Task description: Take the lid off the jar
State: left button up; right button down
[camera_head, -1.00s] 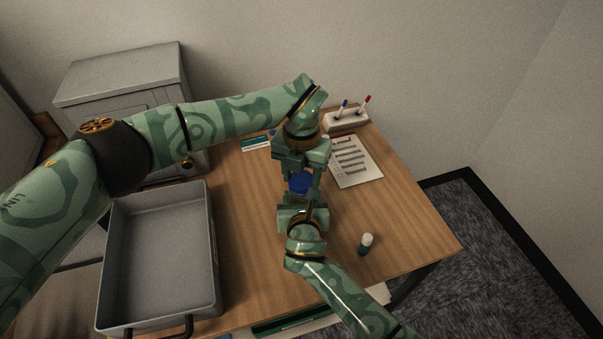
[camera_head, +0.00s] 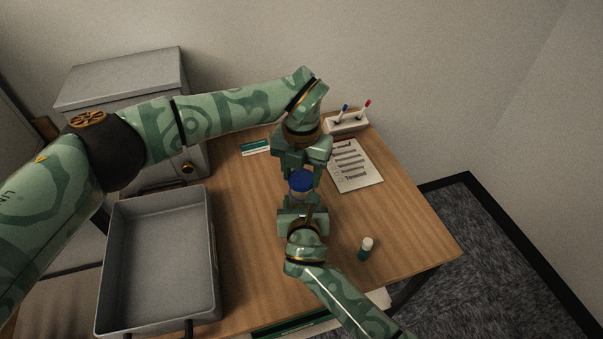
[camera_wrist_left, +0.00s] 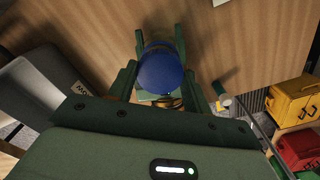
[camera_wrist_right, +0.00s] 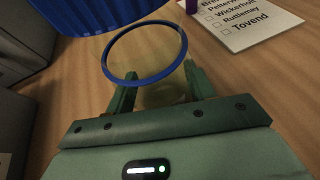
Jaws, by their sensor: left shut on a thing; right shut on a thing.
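The blue ribbed lid (camera_head: 301,181) is held between the fingers of my left gripper (camera_head: 302,174). It shows close up in the left wrist view (camera_wrist_left: 160,72). In the right wrist view the lid (camera_wrist_right: 95,12) is apart from the jar, above and to one side. The clear jar (camera_wrist_right: 160,92) has an open mouth with a blue ring at its rim. My right gripper (camera_head: 302,214) is shut on the jar, low over the table. In the head view the lid and the grippers hide most of the jar.
A grey tray (camera_head: 112,265) lies at the left of the wooden table (camera_head: 400,220). A white-capped bottle (camera_head: 366,248) stands at the right. A printed sheet (camera_head: 365,178) and a pen holder (camera_head: 347,122) are at the back. A grey cabinet (camera_head: 120,75) stands behind left.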

aim_at(302, 178)
pick_arm(q)
jog(key=shift+r, duration=2.05)
pick_arm(e)
jog(key=shift+c, duration=2.3)
grip_release()
